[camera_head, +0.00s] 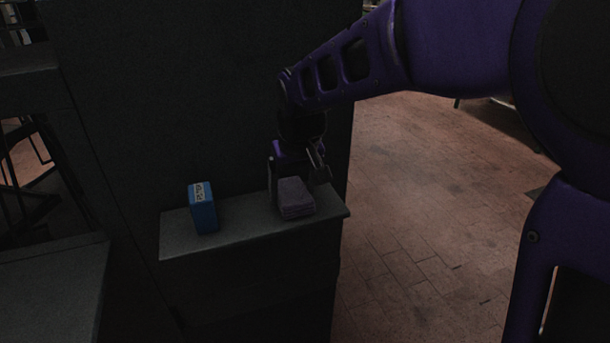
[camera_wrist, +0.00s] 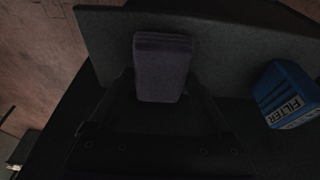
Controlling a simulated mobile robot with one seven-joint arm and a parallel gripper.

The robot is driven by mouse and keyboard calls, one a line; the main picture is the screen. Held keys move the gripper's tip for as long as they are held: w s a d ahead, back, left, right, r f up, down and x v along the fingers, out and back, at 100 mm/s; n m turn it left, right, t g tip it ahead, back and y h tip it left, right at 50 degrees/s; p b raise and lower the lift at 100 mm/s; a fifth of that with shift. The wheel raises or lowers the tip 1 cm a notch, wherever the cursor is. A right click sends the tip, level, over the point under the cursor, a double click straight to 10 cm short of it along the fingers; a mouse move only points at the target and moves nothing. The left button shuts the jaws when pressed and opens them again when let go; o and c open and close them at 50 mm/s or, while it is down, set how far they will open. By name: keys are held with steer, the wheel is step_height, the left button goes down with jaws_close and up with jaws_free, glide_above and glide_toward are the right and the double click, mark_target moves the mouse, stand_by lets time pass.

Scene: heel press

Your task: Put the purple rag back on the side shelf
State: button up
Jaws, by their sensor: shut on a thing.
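The purple rag (camera_head: 295,197) is a folded, dull purple block at the right end of the side shelf (camera_head: 245,229), a narrow grey ledge. My gripper (camera_head: 296,180) reaches down from above with its fingers on either side of the rag and is shut on it. In the wrist view the rag (camera_wrist: 162,66) sits upright in the picture between the dark fingers, over the grey shelf (camera_wrist: 230,42). The rag looks at or just above the shelf surface; I cannot tell whether it touches. Dim light hides the finger contact.
A blue filter box (camera_head: 203,208) stands on the shelf left of the rag, with a gap between; it also shows in the wrist view (camera_wrist: 284,94). A dark panel (camera_head: 200,90) rises behind the shelf. Open brick-coloured floor (camera_head: 430,220) lies to the right.

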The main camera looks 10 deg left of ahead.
steer(key=shift+f, duration=0.2)
steer(key=o, duration=1.1)
steer(key=shift+o, duration=0.2)
steer(key=shift+r, duration=0.45)
steer(key=p+v, duration=0.1)
steer(key=v, duration=1)
steer(key=shift+s+r+p, duration=0.2)
steer(key=shift+r+p, duration=0.15)
